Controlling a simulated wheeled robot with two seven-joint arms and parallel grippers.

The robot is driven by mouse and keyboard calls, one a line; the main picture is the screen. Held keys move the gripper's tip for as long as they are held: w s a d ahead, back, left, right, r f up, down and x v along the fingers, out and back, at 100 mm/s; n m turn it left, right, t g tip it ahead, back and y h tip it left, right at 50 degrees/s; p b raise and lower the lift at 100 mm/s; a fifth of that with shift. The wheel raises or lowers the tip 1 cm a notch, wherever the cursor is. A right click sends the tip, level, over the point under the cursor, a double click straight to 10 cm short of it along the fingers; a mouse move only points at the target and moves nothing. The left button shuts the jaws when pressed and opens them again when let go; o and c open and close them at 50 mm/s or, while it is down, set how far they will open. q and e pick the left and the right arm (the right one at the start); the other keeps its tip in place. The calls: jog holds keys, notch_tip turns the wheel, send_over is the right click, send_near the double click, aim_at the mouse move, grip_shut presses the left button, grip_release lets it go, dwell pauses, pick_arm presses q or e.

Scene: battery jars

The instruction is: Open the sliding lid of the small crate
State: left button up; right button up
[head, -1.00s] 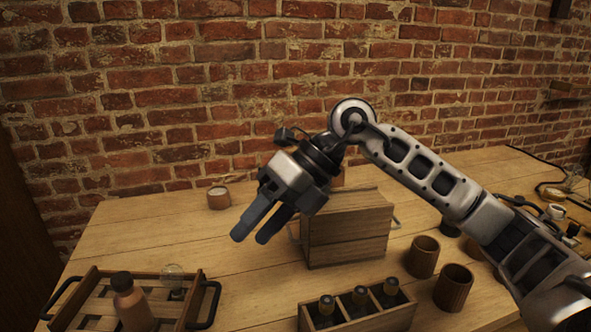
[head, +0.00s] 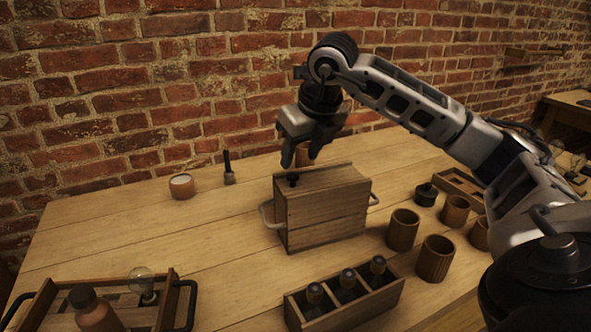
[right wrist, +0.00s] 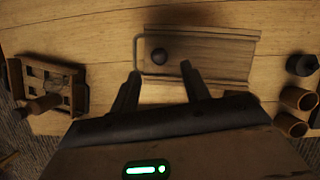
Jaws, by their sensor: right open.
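The small wooden crate (head: 330,225) stands upright on the table, with metal handles on its two ends. Its lid (head: 325,177) lies across the top and looks closed, with a dark round knob (head: 293,179) near the left end. In the right wrist view the lid (right wrist: 215,52) and knob (right wrist: 158,57) show from above. My right gripper (head: 298,158) is open and empty, its fingers pointing down above the knob end of the lid. In the right wrist view the knob appears just beyond the gap between the fingertips (right wrist: 159,72). My left gripper is not in view.
A divided wooden box (head: 345,310) with dark-capped bottles stands in front. Wooden cups (head: 403,230) and a dark lidded pot (head: 426,195) are at the right. A tray (head: 160,310) holds a bottle and a bulb at front left. A candle jar (head: 181,186) stands behind, with free table around it.

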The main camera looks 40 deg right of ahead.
aim_at(294, 174)
jog(key=x, duration=0.5)
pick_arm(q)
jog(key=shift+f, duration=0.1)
